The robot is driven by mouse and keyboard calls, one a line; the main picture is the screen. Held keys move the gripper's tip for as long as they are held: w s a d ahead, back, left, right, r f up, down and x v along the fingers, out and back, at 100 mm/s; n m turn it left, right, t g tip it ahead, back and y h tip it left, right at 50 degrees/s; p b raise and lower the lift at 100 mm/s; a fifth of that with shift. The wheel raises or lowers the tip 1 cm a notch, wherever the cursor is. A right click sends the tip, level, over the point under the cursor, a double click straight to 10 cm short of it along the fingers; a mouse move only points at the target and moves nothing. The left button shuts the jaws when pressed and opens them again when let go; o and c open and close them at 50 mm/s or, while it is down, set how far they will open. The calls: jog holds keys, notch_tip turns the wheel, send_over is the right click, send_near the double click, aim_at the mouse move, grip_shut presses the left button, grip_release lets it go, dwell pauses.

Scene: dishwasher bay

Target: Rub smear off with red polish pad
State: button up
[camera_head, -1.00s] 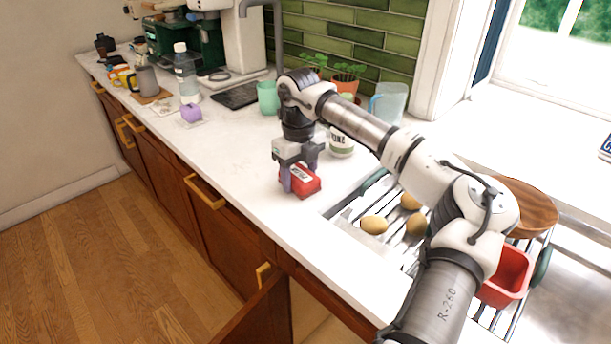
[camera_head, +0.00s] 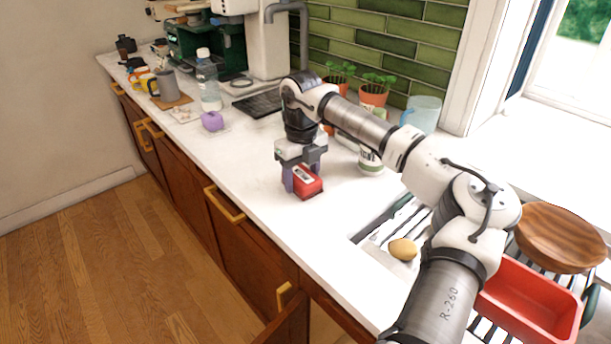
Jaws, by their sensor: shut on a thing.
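My gripper (camera_head: 302,181) is shut on the red polish pad (camera_head: 308,183), a small red block with a white label on its side. The pad is at the white countertop (camera_head: 255,170), close to the front edge; I cannot tell whether it presses on the surface. The fingers stand on either side of the pad and point down. I see no smear; the pad and gripper may cover it.
A white container with a green band (camera_head: 371,158) stands right of my gripper. A purple object (camera_head: 212,121), a clear bottle (camera_head: 208,80) and mugs stand further left. A rack with a yellow item (camera_head: 403,249), a red tub (camera_head: 530,303) and a round wooden board (camera_head: 558,236) lie at right.

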jog(key=r, duration=0.2)
jog(key=r+p, duration=0.1)
jog(key=r, duration=0.1)
jog(key=shift+s+d+r, duration=0.15)
jog(key=shift+s, duration=0.05)
jog(key=shift+w+r+p, duration=0.1)
jog(key=shift+r+p, duration=0.5)
jog(key=shift+p, duration=0.05)
jog(key=shift+r+p, duration=0.8)
jog(key=shift+r, duration=0.5)
